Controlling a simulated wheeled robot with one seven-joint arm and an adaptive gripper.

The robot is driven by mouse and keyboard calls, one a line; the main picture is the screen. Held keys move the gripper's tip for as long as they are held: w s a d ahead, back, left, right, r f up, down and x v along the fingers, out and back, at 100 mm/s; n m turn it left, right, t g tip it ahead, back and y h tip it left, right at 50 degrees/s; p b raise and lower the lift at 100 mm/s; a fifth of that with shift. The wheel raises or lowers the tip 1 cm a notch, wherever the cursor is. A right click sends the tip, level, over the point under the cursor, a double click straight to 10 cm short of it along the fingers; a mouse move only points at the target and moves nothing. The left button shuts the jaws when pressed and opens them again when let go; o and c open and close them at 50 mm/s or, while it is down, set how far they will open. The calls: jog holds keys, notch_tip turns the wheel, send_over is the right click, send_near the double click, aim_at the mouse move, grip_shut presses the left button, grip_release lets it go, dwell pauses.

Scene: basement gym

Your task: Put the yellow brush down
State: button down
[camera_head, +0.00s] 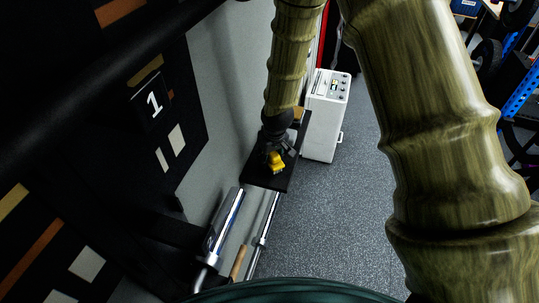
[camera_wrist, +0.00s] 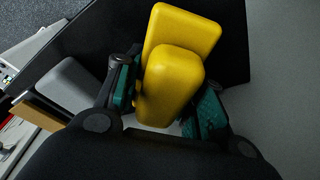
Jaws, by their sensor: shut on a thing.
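The yellow brush (camera_wrist: 172,85) is between the two fingers of my gripper (camera_wrist: 165,100) in the wrist view. It is a smooth yellow block with a second yellow part beyond it. In the head view my gripper (camera_head: 275,150) is over a black surface (camera_head: 259,174), and the yellow brush (camera_head: 276,161) shows at its tip. The black surface (camera_wrist: 232,60) lies behind the brush in the wrist view. I cannot tell whether the brush touches it. My gripper is shut on the brush.
A grey block (camera_wrist: 72,84) and a wooden piece (camera_wrist: 40,113) are left of the gripper in the wrist view. A white cabinet (camera_head: 324,125) stands beyond the black surface. Metal bars (camera_head: 265,225) are in front, and a dark wall panel (camera_head: 150,100) is left. Grey floor (camera_head: 340,215) is clear.

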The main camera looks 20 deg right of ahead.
aim_at(273, 154)
jog(key=shift+f, duration=0.4)
jog(key=shift+s+f+b, duration=0.2)
jog(key=shift+b, duration=0.1)
jog(key=c, duration=1.1)
grip_release()
jog(key=shift+o, duration=1)
jog(key=shift+w+f, duration=0.15)
jog(key=shift+f, duration=0.05)
jog(key=shift+r, duration=0.25)
jog(key=shift+r+p, duration=0.4)
jog(key=shift+r, duration=0.3)
jog(key=shift+b+v, duration=1.8)
jog(key=shift+v, duration=4.05)
